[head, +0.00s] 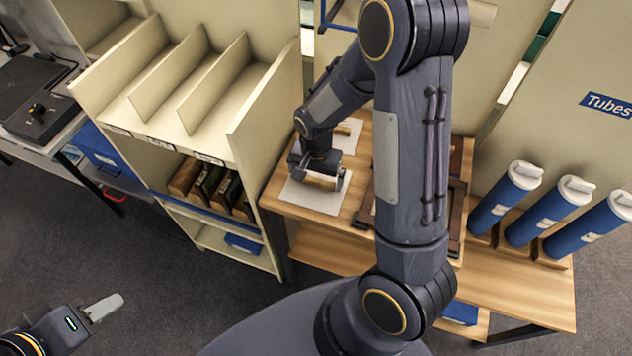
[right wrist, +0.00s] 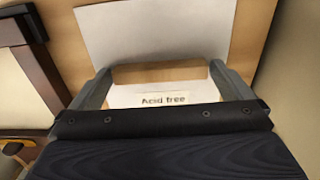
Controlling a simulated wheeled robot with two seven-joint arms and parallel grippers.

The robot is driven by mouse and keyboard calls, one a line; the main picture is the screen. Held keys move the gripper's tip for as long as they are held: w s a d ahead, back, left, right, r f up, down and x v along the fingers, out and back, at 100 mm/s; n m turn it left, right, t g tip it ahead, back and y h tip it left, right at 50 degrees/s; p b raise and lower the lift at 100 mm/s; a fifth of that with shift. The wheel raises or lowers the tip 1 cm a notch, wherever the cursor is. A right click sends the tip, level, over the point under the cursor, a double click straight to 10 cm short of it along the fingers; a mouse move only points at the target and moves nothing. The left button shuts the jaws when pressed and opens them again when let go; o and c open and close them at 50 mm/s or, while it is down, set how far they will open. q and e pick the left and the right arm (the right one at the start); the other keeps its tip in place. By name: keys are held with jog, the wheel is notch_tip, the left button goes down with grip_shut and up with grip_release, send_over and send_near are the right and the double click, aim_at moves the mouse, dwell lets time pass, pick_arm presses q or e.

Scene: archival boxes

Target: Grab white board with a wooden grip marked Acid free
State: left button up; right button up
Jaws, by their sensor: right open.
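The white board (head: 311,199) lies flat at the left end of the wooden table, with a wooden grip (head: 324,181) on top. In the right wrist view the board (right wrist: 155,32) shows beyond the wooden grip (right wrist: 160,73), and a label (right wrist: 165,100) reading "Acid free" is below the grip. My right gripper (head: 322,177) is over the board; its two fingers stand open on either side of the grip (right wrist: 160,78). I cannot tell whether they touch it. My left gripper (head: 103,307) is away at the lower left, over the floor; its finger gap cannot be made out.
Another white board with a wooden block (head: 343,131) lies behind. Several blue tubes (head: 505,196) stand at the table's right. A cream shelf unit (head: 262,118) rises just left of the board.

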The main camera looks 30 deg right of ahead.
jog(key=c, duration=0.7)
jog(key=shift+r, duration=0.1)
